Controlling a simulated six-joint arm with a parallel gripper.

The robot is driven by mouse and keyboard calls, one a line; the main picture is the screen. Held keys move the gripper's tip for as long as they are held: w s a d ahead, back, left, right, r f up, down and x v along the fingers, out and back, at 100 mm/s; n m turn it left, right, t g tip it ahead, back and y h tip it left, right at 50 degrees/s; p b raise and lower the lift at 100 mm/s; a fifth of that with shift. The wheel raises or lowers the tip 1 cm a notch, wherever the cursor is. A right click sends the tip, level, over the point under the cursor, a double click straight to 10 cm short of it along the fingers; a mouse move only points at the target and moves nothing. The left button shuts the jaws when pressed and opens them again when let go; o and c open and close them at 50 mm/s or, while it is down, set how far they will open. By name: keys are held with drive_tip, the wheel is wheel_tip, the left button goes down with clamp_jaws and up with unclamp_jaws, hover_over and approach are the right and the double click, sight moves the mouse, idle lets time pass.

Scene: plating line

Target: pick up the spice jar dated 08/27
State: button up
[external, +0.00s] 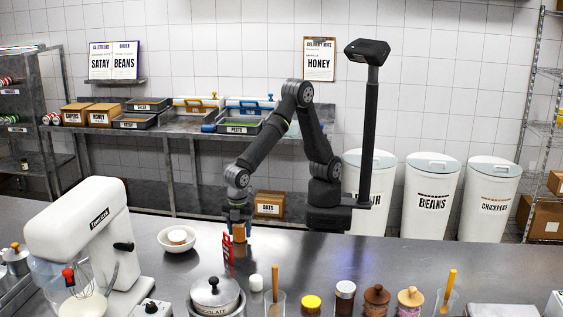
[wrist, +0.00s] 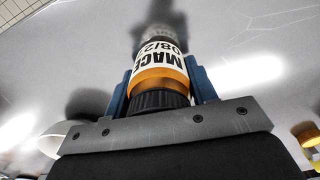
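My gripper (external: 238,230) points down over the steel counter. Its two blue fingers (wrist: 203,85) lie close against both sides of a spice jar. The jar (wrist: 158,80) has a black lid, orange contents and a white label reading MACE and 08/2; the last digit is turned out of sight. The lid sits close to the gripper's palm. In the external view the jar shows only as a small orange patch between the fingers, low at the counter. I cannot tell whether its base touches the counter.
A red stand (external: 228,256) is just in front of the gripper. A white bowl (external: 166,240) is to the left, beside a stand mixer (external: 85,230).

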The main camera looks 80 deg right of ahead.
drive_tip(key=c, duration=0.3)
